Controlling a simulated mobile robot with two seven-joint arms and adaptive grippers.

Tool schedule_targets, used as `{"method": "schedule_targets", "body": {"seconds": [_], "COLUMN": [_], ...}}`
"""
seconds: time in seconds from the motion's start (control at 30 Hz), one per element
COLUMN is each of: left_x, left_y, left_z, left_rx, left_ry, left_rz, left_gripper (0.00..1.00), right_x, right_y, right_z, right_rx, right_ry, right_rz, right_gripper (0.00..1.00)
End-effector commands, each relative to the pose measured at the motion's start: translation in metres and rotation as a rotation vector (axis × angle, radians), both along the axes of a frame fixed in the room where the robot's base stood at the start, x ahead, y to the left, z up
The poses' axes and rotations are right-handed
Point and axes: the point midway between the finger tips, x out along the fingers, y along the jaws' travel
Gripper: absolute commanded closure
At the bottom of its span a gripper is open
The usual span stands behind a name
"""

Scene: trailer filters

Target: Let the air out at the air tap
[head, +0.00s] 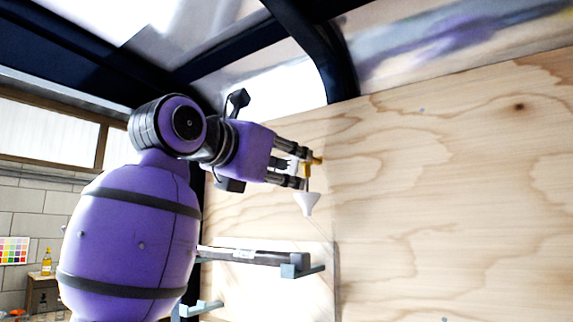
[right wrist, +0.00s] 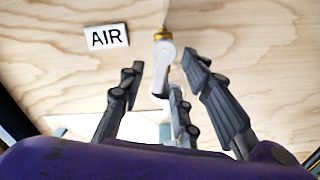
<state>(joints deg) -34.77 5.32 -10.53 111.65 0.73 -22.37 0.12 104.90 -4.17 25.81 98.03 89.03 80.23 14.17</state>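The air tap (right wrist: 162,36) has a brass collar on the plywood wall, with a white part (right wrist: 162,68) hanging from it. A white label reading "AIR" (right wrist: 107,36) is left of it in the right wrist view. In the head view the tap shows as a small brass piece (head: 316,160), with a white cone (head: 307,204) below it. My right gripper (head: 305,169) is at the tap, its fingers spread. In the right wrist view the fingers (right wrist: 163,78) stand apart on either side of the white part, with gaps visible. My left gripper is out of view.
The plywood wall (head: 450,200) fills the right side. A grey bracket or shelf (head: 300,270) juts out below the tap. A dark metal frame (head: 300,35) runs overhead. A bottle (head: 47,262) and a colour chart (head: 14,250) are far left.

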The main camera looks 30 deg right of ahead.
Motion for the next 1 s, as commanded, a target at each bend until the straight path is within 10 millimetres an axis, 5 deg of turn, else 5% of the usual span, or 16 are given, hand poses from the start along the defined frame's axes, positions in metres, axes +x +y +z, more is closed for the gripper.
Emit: {"method": "schedule_targets", "body": {"seconds": [0.07, 0.3, 1.0], "left_x": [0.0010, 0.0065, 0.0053], "left_y": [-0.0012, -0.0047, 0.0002], "left_z": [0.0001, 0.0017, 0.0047], "left_rx": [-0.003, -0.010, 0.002], "left_ry": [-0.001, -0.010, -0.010], "left_rz": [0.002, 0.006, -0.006], "left_gripper": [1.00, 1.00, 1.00], "right_x": [0.0004, 0.0002, 0.0046], "right_y": [0.0000, 0.0002, 0.0026], "right_z": [-0.0005, -0.0004, 0.0030], "right_rx": [0.000, 0.000, 0.082], "right_ry": [0.001, 0.001, -0.201], "right_rz": [0.000, -0.001, 0.000], "right_gripper": [0.69, 1.00, 1.00]}}
